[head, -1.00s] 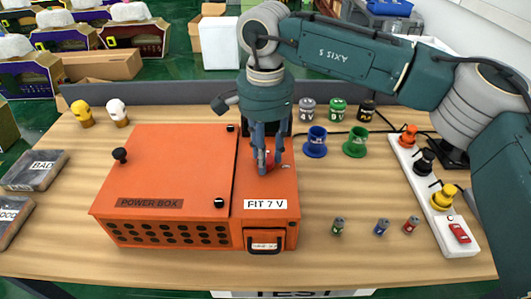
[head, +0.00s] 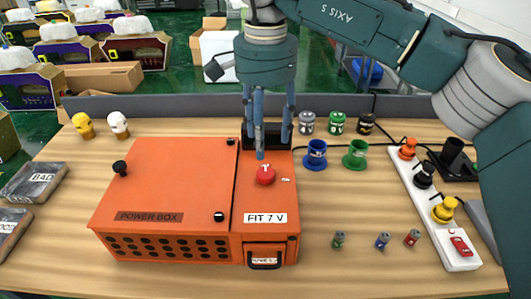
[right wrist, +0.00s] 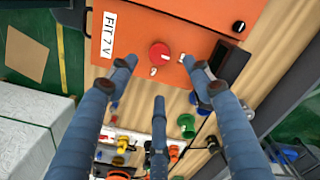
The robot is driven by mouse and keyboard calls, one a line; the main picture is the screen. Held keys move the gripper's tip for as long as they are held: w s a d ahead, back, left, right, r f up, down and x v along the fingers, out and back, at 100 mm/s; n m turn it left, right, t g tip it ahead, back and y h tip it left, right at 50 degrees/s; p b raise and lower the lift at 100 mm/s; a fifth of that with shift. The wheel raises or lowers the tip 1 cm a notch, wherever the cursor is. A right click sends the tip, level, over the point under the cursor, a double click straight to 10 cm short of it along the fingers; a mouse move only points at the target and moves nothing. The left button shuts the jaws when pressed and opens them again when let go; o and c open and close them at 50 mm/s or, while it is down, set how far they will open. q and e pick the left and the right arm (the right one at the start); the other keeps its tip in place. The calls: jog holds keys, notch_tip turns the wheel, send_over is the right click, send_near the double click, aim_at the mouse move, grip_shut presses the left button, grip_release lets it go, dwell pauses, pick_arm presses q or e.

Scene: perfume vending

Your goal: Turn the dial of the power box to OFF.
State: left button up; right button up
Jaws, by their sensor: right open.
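The orange power box (head: 165,185) sits on the table. Its red round dial (head: 265,175) is on top of the right-hand section, above the "FIT 7 V" label; it also shows in the right wrist view (right wrist: 160,54). Small pale marks lie beside the dial, too small to read, so I cannot tell its setting. My right gripper (head: 266,138) is open and empty, with its three fingers pointing down above and behind the dial, apart from it. In the right wrist view, the spread fingers (right wrist: 160,85) show the dial between the two upper ones. My left gripper is not in view.
Blue (head: 315,155) and green (head: 355,154) spools stand right of the box, with several small canisters behind. A white power strip (head: 427,207) with colored plugs lies at the right. Small cans (head: 382,240) stand in front. Dark "BAD" tray (head: 35,181) is at left.

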jog(key=shift+r, duration=1.45)
